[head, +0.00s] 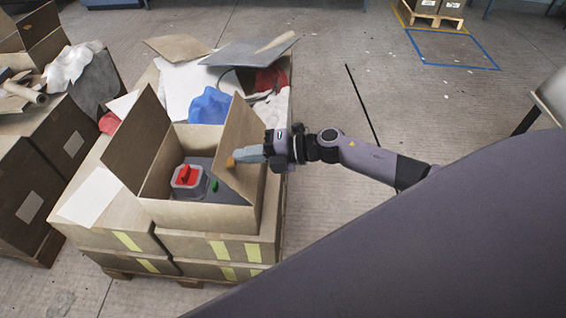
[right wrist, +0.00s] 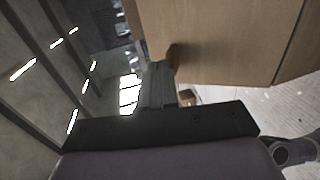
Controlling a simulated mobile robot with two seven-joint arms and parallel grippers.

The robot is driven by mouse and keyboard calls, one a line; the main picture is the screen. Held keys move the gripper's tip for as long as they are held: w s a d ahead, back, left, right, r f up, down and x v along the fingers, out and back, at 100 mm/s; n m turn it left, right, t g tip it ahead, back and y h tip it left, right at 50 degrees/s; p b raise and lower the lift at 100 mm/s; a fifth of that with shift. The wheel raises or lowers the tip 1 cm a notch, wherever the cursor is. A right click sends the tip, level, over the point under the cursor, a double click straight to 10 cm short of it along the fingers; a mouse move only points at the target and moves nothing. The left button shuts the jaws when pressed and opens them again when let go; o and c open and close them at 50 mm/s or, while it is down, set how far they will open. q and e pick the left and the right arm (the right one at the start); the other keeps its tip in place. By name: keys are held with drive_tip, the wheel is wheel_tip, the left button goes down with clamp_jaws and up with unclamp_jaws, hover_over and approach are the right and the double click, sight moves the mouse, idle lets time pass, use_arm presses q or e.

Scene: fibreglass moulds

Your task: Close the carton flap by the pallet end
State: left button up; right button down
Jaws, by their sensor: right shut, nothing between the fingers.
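The open carton (head: 200,215) sits on top of boxes at the near end of the pallet load. Its right flap (head: 239,150) stands up, leaning somewhat inward over the opening. Its left flap (head: 137,140) stands up, tilted outward. Inside are a grey container with a red top (head: 187,176) and a small green item (head: 214,185). My right gripper (head: 232,161) is shut and empty, its tips at the right flap. In the right wrist view, the brown cardboard (right wrist: 215,40) fills the upper right, close to the fingertips (right wrist: 172,58); contact is hard to tell. My left gripper is not in view.
The pallet (head: 190,283) carries more boxes, with a blue cloth (head: 210,106), loose sheets and a grey panel (head: 250,50) behind the carton. Another loaded stack (head: 40,170) stands close on the left. The floor right of the pallet (head: 330,100) is mostly clear.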

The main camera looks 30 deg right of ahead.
drive_tip(key=w+a+f+h+b, duration=0.1)
drive_tip(key=w+a+f+b, duration=0.2)
drive_tip(key=w+a+f, duration=0.3)
drive_tip(key=shift+a+f+g, duration=0.3)
drive_tip(key=shift+a+f, duration=0.6)
drive_tip(key=shift+a, duration=0.65)
drive_tip(key=shift+w+f, duration=0.1)
